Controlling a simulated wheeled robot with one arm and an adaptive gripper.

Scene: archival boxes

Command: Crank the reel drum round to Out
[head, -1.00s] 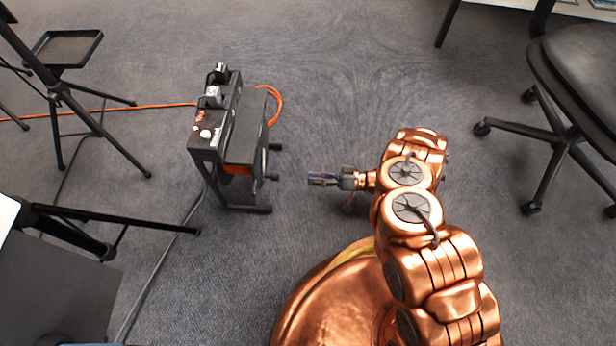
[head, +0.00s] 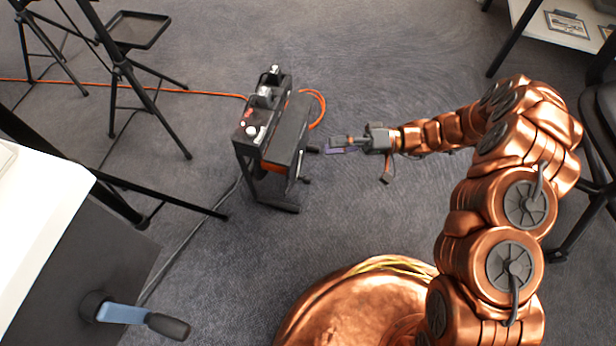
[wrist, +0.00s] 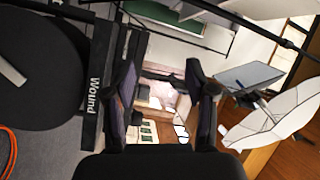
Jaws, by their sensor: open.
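The cable reel (head: 275,145) is a black framed unit standing on the floor left of centre in the head view, with orange cable at its back. Short dark knobs stick out of its right side; I cannot tell which one is the crank. In the wrist view its black drum disc (wrist: 45,75) fills the left side, with a pale bar on it. A frame strip beside it reads "Wound" (wrist: 94,95). My gripper (head: 338,147) is open and empty, just right of the reel. Its two fingers also show in the wrist view (wrist: 162,72), with the drum to their left.
Black tripod stands (head: 135,90) are at the left. A dark box with a blue-armed crank (head: 120,313) is at the lower left. Orange cable (head: 200,92) crosses the floor. A white-topped table (head: 550,25) is at upper right.

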